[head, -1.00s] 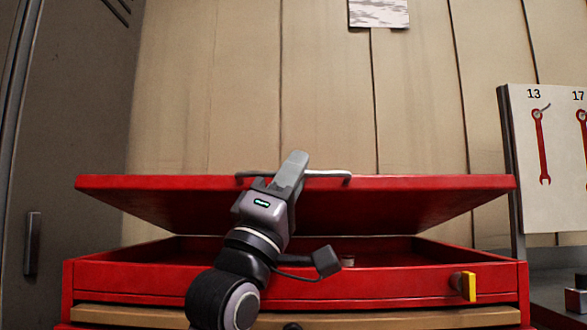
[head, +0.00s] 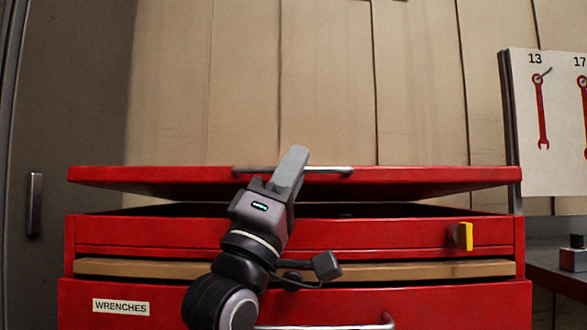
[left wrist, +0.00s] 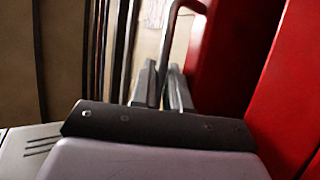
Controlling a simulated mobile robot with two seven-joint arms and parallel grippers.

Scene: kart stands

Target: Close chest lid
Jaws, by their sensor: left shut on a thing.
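The red chest lid (head: 420,178) is tilted and partly open, with a narrow dark gap above the red chest body (head: 370,232). A grey metal handle (head: 325,170) runs along the lid's front edge. My left gripper (head: 294,160) is at that handle and shut on it. In the left wrist view the fingers (left wrist: 162,88) close around the handle bar (left wrist: 180,15), beside the red lid (left wrist: 215,60). The chest's inside is mostly hidden by the lid. My right gripper is not in view.
A yellow latch tab (head: 465,236) sticks out at the chest's front right. Below is a wooden strip (head: 420,270) and a drawer labelled WRENCHES (head: 121,306). A grey locker (head: 60,150) stands left; a wrench board (head: 550,120) stands right.

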